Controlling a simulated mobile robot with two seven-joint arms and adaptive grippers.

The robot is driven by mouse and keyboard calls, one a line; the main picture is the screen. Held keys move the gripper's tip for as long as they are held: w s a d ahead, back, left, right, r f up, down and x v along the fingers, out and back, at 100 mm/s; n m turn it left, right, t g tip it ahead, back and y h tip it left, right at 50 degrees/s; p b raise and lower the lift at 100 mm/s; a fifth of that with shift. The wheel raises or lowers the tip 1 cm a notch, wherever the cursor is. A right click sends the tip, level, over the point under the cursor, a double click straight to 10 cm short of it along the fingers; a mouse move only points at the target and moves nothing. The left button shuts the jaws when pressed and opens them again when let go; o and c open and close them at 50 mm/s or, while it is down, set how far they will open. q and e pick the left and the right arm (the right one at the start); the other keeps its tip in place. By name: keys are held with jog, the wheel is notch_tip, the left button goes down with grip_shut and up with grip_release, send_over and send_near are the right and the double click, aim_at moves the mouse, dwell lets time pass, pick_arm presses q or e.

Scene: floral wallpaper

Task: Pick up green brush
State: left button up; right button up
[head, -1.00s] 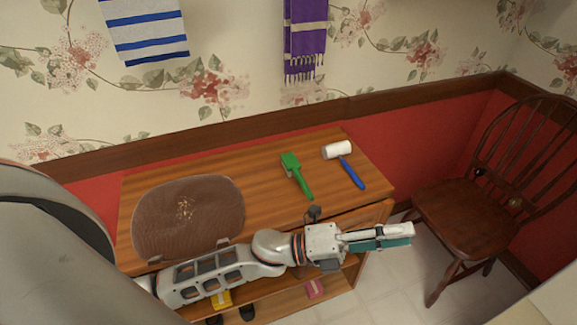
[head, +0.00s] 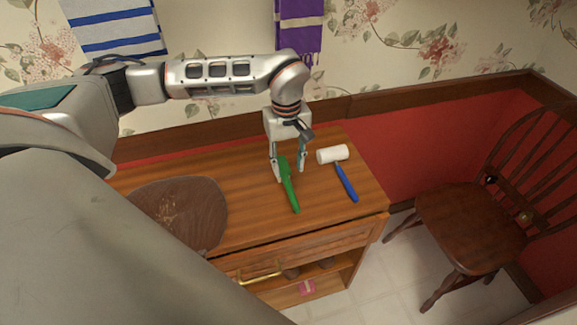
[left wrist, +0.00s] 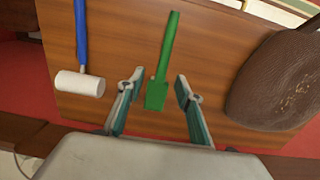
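The green brush (head: 290,188) lies on the wooden cabinet top, with its handle toward the front edge. In the left wrist view the brush (left wrist: 163,62) points into the gap between my fingers. My left gripper (head: 288,172) points down over the head end of the brush. Its fingers are apart, one on each side of the head, and it is open with nothing gripped. The left wrist view also shows the open fingers (left wrist: 152,108). Whether the fingertips touch the cabinet top I cannot tell. My right gripper is not in view.
A blue-handled white roller or mallet (head: 333,154) lies just right of the brush. A brown woven mat or seat (head: 180,212) lies on the left of the cabinet top (head: 245,200). A wooden chair (head: 470,215) stands at right. The wall is close behind.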

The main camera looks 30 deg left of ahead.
aim_at(286, 176)
pick_arm(q)
jog(key=shift+w+a, duration=0.45)
jog(key=shift+a, duration=0.1)
jog(key=shift+s+f, duration=0.25)
jog(key=shift+f, duration=0.8)
jog(key=shift+w+a+f+p, duration=0.1)
jog(key=shift+f+p, duration=0.15)
jog(key=shift+f, duration=1.05)
jog(key=shift+w+f+p, duration=0.1)
jog(key=shift+f+p, duration=0.1)
jog(key=shift+f, duration=1.05)
grip_shut()
